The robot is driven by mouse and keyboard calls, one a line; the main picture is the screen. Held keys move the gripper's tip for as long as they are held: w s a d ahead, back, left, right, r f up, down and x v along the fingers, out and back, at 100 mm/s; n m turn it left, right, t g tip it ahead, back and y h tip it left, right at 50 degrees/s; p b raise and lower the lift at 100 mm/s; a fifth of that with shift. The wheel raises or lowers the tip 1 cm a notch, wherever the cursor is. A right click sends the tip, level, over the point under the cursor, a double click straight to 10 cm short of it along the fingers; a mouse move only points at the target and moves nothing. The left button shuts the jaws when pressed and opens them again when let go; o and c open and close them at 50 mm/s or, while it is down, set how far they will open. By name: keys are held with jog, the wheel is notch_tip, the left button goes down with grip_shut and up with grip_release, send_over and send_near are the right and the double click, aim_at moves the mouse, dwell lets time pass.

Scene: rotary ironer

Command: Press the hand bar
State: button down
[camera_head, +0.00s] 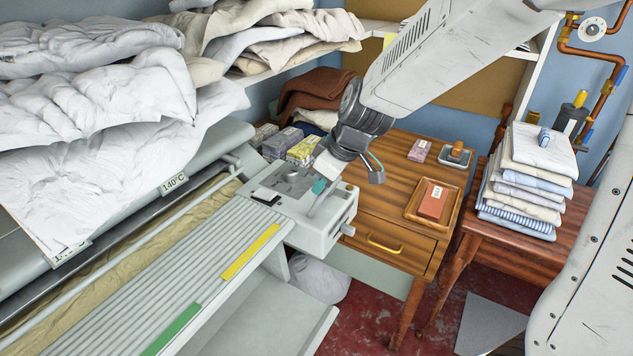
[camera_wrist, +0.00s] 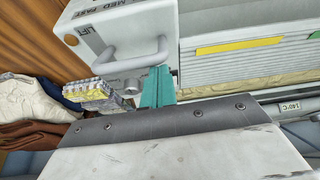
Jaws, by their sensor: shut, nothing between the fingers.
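The ironer's white control box (camera_head: 325,232) stands at the right end of the machine; it also shows at the top of the wrist view (camera_wrist: 215,50). A grey U-shaped bar (camera_wrist: 128,65), likely the hand bar, is mounted on the box beside a "LIFT" label. In the head view it seems to be the slanted grey piece (camera_head: 322,199) on the box top. My gripper (camera_head: 319,187) is shut and empty over the box. Its teal fingers (camera_wrist: 158,82) overlap the bar's right end in the wrist view; I cannot tell whether they touch it.
A ribbed feed table (camera_head: 190,265) with yellow and green strips runs left of the box. White bedding (camera_head: 90,110) is heaped over the ironer. A wooden cabinet (camera_head: 375,240) and a stool with folded linen (camera_head: 525,190) stand at the right. Small boxes (camera_head: 302,150) sit behind the gripper.

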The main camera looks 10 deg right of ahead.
jog(key=shift+s+d+f, duration=0.35)
jog(key=shift+s+f, duration=0.05)
jog(key=shift+s, duration=0.05)
notch_tip(320, 180, up, 4)
jog(key=w+a, duration=0.2)
jog(key=s+d+r, duration=0.4)
jog(key=r, duration=0.1)
jog(key=shift+s+d, duration=0.25)
jog(key=shift+d, duration=0.15)
dwell(0.3)
